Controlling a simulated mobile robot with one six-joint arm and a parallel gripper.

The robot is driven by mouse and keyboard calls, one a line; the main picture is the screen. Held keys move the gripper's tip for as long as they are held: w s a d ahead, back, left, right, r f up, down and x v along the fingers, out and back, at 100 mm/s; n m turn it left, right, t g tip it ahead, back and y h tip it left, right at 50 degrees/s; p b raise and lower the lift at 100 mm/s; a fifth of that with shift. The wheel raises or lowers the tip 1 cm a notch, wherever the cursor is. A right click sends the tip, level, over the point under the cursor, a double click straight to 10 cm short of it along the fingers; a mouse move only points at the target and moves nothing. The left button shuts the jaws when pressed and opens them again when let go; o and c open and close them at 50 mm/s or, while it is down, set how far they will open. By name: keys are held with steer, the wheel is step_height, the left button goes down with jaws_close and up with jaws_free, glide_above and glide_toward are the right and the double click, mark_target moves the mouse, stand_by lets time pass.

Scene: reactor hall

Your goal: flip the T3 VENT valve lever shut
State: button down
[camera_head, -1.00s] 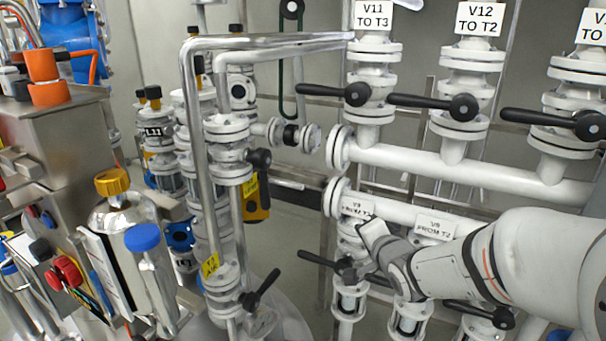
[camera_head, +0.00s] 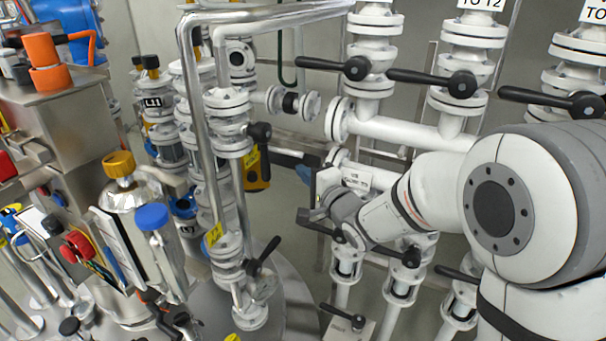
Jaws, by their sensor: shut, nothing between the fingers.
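No label reading T3 VENT is legible, so I cannot tell which lever it names. One candidate is a black lever (camera_head: 262,258) on a white valve low on the left steel pipe, beside a yellow tag (camera_head: 214,235). Another is a black handle (camera_head: 259,133) higher up by a second yellow tag. A third black lever (camera_head: 343,316) is at the bottom, on a small light block. My gripper (camera_head: 322,188) is shut and empty, in front of the lower white pipe and right of the steel pipes. Its fingertips are hard to make out. It appears apart from these levers.
White valves with black levers (camera_head: 335,67) line the upper pipe. More levered valves (camera_head: 405,257) hang below, partly behind my arm. A steel bench (camera_head: 85,95) with a gas bottle and coloured fittings stands at left. A bent steel pipe (camera_head: 190,110) rises left of my gripper.

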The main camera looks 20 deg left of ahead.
mark_target(261, 153)
steer(key=a+p, duration=0.1)
steer(key=a, duration=0.6)
steer(key=shift+w+a+p, duration=0.15)
steer(key=shift+w+p, duration=0.1)
steer(key=shift+p, duration=0.15)
